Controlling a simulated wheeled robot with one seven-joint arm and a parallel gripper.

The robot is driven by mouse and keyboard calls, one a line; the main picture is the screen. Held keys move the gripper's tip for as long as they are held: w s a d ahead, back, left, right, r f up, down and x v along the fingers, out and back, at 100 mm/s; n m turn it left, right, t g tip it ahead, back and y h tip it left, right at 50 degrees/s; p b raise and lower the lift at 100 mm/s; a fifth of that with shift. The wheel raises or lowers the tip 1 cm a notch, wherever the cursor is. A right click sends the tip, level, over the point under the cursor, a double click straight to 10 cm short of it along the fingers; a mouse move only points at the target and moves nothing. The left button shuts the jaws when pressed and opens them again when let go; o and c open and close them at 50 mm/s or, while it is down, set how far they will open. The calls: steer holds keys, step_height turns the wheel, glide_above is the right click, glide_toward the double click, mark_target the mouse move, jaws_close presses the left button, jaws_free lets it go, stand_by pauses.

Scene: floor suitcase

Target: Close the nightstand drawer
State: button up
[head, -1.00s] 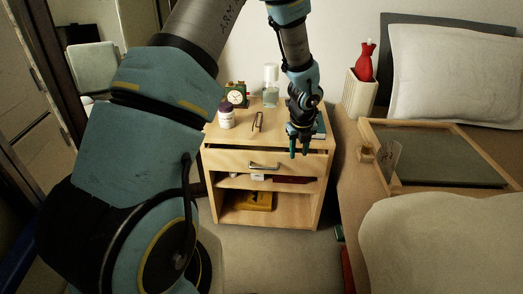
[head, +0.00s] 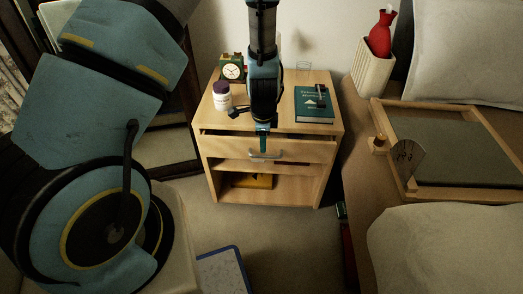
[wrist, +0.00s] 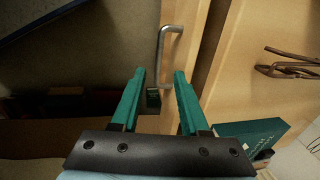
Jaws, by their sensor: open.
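The wooden nightstand (head: 213,184) stands against the wall in the head view. Its top drawer (head: 308,150) is slightly open, with a dark gap above the front. The drawer's metal handle (head: 272,157) is near the middle of the front; it also shows in the wrist view (wrist: 162,48). My gripper (head: 263,140) is at the drawer front, just above the handle in the picture.
On the nightstand top are a white bottle with a dark cap (head: 221,97), a clock (head: 232,71) and a green book (head: 314,108). A yellow object (head: 257,181) lies on the lower shelf. The bed (head: 355,118) with a tray (head: 455,191) is close on the right. Floor in front is mostly clear.

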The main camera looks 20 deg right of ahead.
mark_target(264, 156)
steer(key=f, duration=0.4)
steer(key=w+f, duration=0.1)
steer(key=f, duration=0.2)
steer(key=shift+d+f, duration=0.1)
steer(key=shift+d, duration=0.2)
steer(key=shift+c, duration=0.3)
jaws_close()
stand_by(0.7)
